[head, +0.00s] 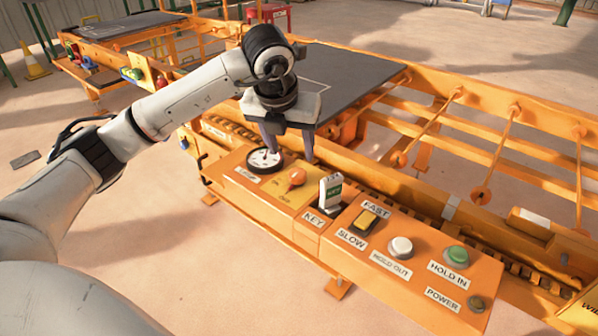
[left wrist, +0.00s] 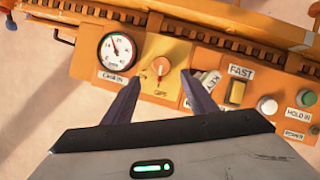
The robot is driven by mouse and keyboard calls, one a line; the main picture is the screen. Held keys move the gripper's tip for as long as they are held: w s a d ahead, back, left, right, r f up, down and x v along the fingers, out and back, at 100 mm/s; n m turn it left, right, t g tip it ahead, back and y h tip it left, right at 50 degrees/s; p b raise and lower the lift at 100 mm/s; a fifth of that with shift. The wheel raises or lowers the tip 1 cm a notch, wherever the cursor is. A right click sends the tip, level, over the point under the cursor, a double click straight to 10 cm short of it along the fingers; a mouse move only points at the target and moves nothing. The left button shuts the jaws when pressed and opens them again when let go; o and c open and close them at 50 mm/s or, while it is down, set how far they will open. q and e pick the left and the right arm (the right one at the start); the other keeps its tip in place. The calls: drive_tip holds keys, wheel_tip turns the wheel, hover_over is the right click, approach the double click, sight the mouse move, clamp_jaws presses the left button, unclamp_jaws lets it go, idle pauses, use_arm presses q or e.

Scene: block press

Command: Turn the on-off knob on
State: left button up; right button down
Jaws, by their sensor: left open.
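The on-off knob (head: 296,177) is orange-red and sits on a yellow plate (head: 280,190) on the orange control panel. It also shows in the left wrist view (left wrist: 161,66), with a pale pointer line on it. My left gripper (head: 289,157) is open above the panel, its two dark fingers pointing down near the gauge and the knob. In the left wrist view my left gripper (left wrist: 158,88) has one finger on each side of the knob's plate, with the knob between and beyond the fingertips. I see no contact with the knob. My right gripper is not in view.
A round gauge (head: 265,160) lies left of the knob. To the right are an upright key tag (head: 330,193), a yellow fast-slow switch (head: 364,220), a white button (head: 400,247) and a green button (head: 456,256). Orange frame rails (head: 440,120) stand behind the panel.

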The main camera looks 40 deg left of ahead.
sight(297, 173)
use_arm(q)
drive_tip(key=b+x, duration=0.1)
drive_tip(key=x, duration=0.8)
drive_tip(key=shift+d+f+b, duration=0.1)
drive_tip(key=shift+f+b, duration=0.05)
drive_tip(key=shift+b, duration=0.15)
drive_tip(key=shift+c, duration=0.3)
drive_tip(key=c, duration=1)
